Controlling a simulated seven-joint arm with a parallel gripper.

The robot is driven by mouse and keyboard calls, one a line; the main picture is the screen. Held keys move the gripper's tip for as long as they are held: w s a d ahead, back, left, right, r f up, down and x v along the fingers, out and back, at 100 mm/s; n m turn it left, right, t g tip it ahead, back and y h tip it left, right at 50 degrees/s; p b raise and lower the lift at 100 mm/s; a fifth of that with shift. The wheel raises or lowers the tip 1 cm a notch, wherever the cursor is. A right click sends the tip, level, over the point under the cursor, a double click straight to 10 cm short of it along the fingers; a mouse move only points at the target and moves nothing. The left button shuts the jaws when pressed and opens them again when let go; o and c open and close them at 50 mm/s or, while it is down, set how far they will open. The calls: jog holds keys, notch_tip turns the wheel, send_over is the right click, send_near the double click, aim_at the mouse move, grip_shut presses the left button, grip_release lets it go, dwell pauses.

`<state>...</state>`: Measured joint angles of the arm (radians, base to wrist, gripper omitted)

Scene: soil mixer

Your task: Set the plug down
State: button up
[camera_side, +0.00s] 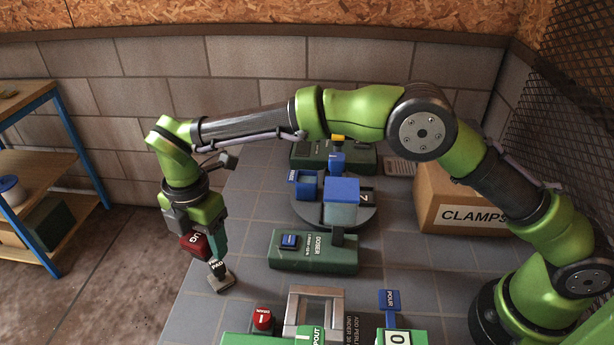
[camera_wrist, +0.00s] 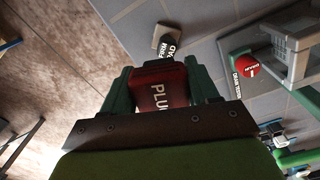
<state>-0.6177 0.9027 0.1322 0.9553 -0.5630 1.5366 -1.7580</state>
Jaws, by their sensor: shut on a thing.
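The plug (camera_wrist: 160,90) is a dark red block with white "PLUG" lettering, and it also shows in the side view (camera_side: 193,245). My gripper (camera_wrist: 160,84) is shut on it, with a green finger on each side. In the side view my gripper (camera_side: 205,238) holds the plug at the left edge of the grey tiled table (camera_side: 200,305), apparently above the surface. A small pad (camera_side: 221,281) with a black labelled block on it sits just below and right of the plug. In the wrist view the pad's label (camera_wrist: 166,48) shows just beyond the plug.
A green doser box (camera_side: 300,262) lies right of the pad, with a turntable (camera_side: 362,218) behind it. A red button (camera_side: 262,318) and a grey frame (camera_side: 298,308) stand at the front. A CLAMPS carton (camera_side: 450,195) stands at the right. Bare table shows around the pad.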

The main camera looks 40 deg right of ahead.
aim_at(242, 229)
jog(key=w+d+m, duration=0.9)
jog(key=d+m, duration=0.2)
jog(key=m, duration=0.3)
jog(key=f, duration=0.9)
jog(key=shift+s, duration=0.2)
jog(key=shift+f, duration=0.1)
jog(key=shift+f, duration=0.1)
jog(key=o, duration=1.1)
